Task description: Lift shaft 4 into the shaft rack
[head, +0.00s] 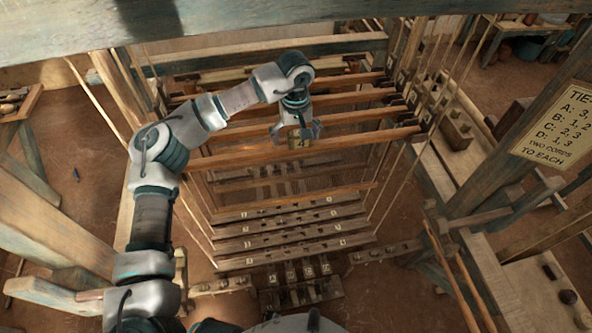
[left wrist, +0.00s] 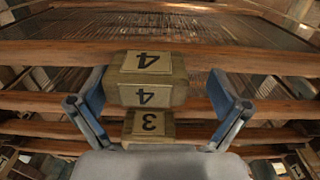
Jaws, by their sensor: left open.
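Shaft 4 (head: 365,138) is the nearest of the upper wooden bars, running across the loom frame. A pale wooden block marked 4 (head: 300,144) sits at its middle; in the left wrist view this block (left wrist: 150,62) shows two 4 labels. My left gripper (head: 297,132) is above the block, pointing down. Its blue-grey fingers (left wrist: 157,104) are open, one on each side of the block with gaps visible. A block marked 3 (left wrist: 150,126) shows beyond. My right gripper is out of view. I cannot tell for sure which part is the shaft rack.
Numbered wooden pieces (head: 400,80) stand at the bars' right ends. Slanting cords (head: 393,180) flank the loom on both sides. Numbered lower bars (head: 290,240) hang below. A heavy beam (head: 300,18) crosses the top. A tie-up sign (head: 552,125) is at the right.

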